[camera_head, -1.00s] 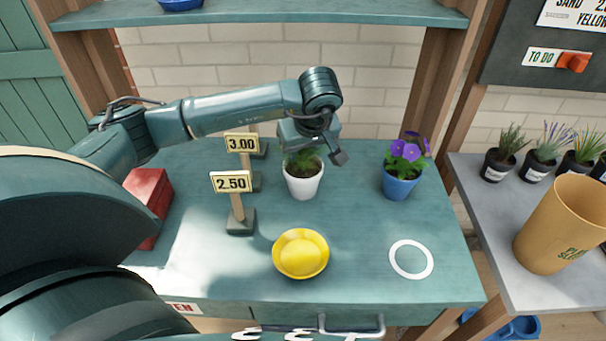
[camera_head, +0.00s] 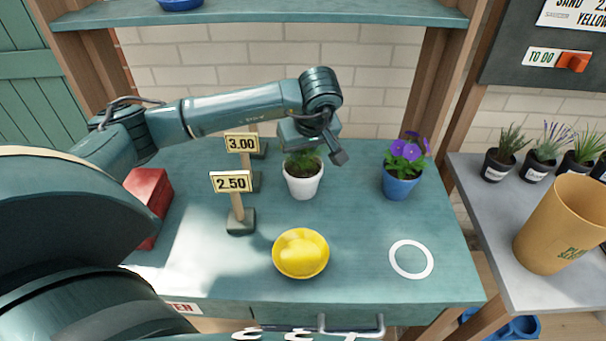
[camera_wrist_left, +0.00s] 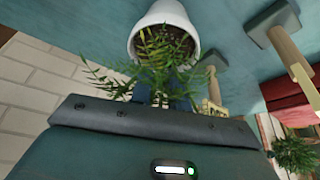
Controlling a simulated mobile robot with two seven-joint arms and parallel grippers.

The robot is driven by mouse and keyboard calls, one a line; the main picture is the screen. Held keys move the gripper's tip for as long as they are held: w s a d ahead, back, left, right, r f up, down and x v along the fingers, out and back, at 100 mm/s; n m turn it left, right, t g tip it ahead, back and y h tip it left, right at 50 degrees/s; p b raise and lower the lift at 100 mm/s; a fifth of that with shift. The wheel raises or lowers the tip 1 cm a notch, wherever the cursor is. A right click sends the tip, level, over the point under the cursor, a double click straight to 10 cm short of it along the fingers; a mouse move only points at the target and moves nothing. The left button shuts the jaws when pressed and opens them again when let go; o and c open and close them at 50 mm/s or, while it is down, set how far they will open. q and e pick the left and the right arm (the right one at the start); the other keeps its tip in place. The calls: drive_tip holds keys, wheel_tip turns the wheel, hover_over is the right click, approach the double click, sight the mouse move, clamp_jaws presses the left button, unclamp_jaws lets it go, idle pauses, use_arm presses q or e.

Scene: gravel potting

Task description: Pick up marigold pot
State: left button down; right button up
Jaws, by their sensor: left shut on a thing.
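A white pot (camera_head: 303,184) with feathery green foliage and no visible blooms stands on the teal bench, near the middle. It also shows in the left wrist view (camera_wrist_left: 167,14), with dark soil inside and the leaves spreading toward my gripper. My left gripper (camera_head: 312,148) reaches over it from above and is shut on the plant pot. Its fingertips are largely hidden by the leaves and the gripper body, so the exact contact point does not show. A blue pot with purple flowers (camera_head: 402,185) stands apart to the right. My right gripper is not in view.
A yellow saucer (camera_head: 300,269) and a white ring (camera_head: 429,265) lie in front. Price signs, 2.50 (camera_head: 231,182) and 3.00 (camera_head: 242,143), stand close left of the pot. A red block (camera_head: 150,190) is farther left. The bench between the two pots is clear.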

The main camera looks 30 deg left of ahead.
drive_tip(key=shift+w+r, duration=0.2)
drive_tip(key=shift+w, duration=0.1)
use_arm(q)
drive_tip(key=shift+r, duration=0.1)
